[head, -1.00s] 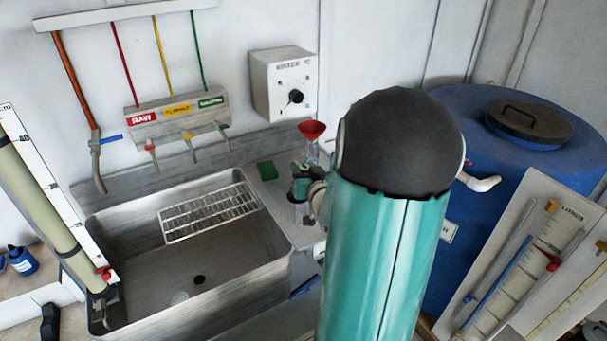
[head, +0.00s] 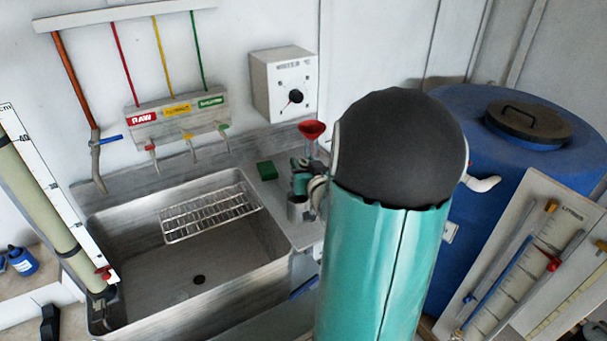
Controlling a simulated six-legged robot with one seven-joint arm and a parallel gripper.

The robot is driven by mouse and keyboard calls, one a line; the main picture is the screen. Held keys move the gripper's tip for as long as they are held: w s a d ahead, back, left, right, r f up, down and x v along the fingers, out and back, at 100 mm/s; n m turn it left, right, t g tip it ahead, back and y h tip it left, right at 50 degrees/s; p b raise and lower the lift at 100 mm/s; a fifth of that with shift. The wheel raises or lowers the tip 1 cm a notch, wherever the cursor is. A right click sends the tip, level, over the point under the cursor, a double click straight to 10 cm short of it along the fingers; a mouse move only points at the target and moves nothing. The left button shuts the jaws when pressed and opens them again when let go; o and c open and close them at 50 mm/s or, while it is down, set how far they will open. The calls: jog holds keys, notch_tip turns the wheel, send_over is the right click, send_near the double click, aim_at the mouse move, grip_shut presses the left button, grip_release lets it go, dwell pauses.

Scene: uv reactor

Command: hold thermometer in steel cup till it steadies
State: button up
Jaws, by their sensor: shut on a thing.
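The steel cup (head: 296,210) is a small grey metal cup on the counter at the right end of the sink. My gripper (head: 300,184), teal and dark, is just above the cup's mouth, partly hidden by my own arm. It is shut on a thin thing that I take to be the thermometer, which is too small and covered to make out. I cannot tell whether its tip is inside the cup or touches it.
A red funnel (head: 312,129) stands close behind my gripper. A green sponge (head: 267,170) lies on the counter to the left. The steel sink (head: 150,275) holds a wire rack (head: 210,212). A blue barrel (head: 430,265) stands at the right.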

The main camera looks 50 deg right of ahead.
jog(key=shift+r, duration=3.5)
